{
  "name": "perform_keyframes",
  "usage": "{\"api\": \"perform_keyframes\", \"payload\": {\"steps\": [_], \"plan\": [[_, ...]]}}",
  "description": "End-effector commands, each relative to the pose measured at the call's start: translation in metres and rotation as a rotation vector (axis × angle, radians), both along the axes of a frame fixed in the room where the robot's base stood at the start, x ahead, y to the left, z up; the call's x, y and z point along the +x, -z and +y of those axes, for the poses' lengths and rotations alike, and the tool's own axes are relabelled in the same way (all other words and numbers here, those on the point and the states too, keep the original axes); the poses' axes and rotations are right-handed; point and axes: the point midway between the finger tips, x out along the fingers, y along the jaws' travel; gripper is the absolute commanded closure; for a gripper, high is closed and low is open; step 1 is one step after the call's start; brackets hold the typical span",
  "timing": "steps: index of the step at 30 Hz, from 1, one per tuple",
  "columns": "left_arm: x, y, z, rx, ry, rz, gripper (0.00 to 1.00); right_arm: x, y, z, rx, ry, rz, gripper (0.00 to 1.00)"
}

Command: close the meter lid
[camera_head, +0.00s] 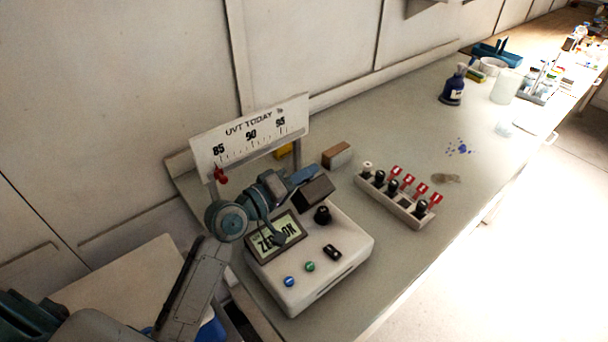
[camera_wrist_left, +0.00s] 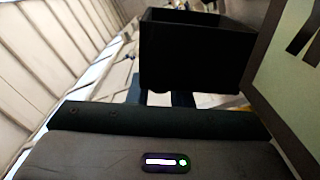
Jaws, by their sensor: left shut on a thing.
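The meter (camera_head: 335,265) is a white box on the bench, with a tilted display reading "ZERO ON", a black knob and coloured buttons. Its lid (camera_head: 316,193) looks like a dark box-shaped cover at the back of the meter; the black box shape also fills the upper middle of the wrist view (camera_wrist_left: 195,52). My left gripper (camera_head: 303,176) is at the lid's upper back edge and shut on it. The fingertips are partly hidden behind the lid in the wrist view. I cannot tell how far the lid stands open. My right gripper is not in view.
A scale board (camera_head: 250,135) marked "UVT TODAY" stands behind my left arm. A brown-topped block (camera_head: 337,156) sits behind the meter. A rack (camera_head: 396,200) of dark-capped vials with red tags stands to the right. A blue bottle (camera_head: 453,88) is farther back.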

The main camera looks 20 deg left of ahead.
Motion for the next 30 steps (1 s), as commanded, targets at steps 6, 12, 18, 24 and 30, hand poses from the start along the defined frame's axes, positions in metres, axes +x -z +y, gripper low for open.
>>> {"api": "perform_keyframes", "payload": {"steps": [6, 12, 18, 24, 30], "plan": [[0.000, 0.000, 0.000, -0.001, 0.000, 0.001, 0.69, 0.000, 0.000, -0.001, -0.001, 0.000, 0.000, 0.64], [0.000, 0.000, 0.000, -0.001, 0.000, 0.001, 0.63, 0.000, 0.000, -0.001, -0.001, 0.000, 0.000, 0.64], [-0.003, 0.001, 0.002, 0.000, 0.000, 0.001, 0.63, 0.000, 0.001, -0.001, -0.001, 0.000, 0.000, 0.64], [-0.023, 0.003, 0.013, 0.006, 0.001, 0.001, 0.63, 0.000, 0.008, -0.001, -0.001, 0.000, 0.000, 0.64], [-0.049, 0.003, 0.028, 0.007, 0.003, 0.002, 0.63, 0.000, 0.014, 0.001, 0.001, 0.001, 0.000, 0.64]]}}
